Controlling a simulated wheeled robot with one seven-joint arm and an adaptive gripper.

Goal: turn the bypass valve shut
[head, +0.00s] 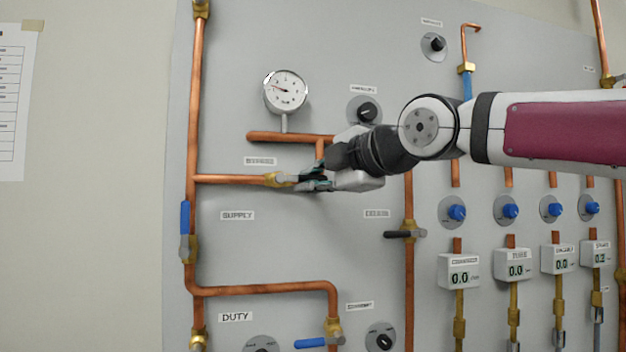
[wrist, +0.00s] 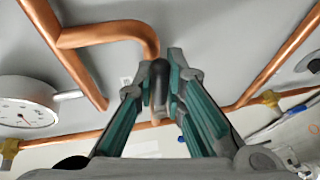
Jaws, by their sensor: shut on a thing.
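The bypass valve shows in the head view as a brass body (head: 279,180) on the horizontal copper pipe, under a small blurred label (head: 260,161). My gripper (head: 312,178) is at the right side of this valve, and my arm reaches in from the right. In the wrist view my gripper (wrist: 160,78) is shut on a dark valve handle (wrist: 159,86), which stands between the two green-and-grey fingers. The head view hides most of the handle behind my gripper, so its exact angle is hard to tell there.
A round gauge (head: 286,91) sits above the valve, and a copper elbow pipe (head: 285,136) runs close over my gripper. A blue lever (head: 185,217) is on the left supply pipe. A black lever valve (head: 404,234) is at lower right.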

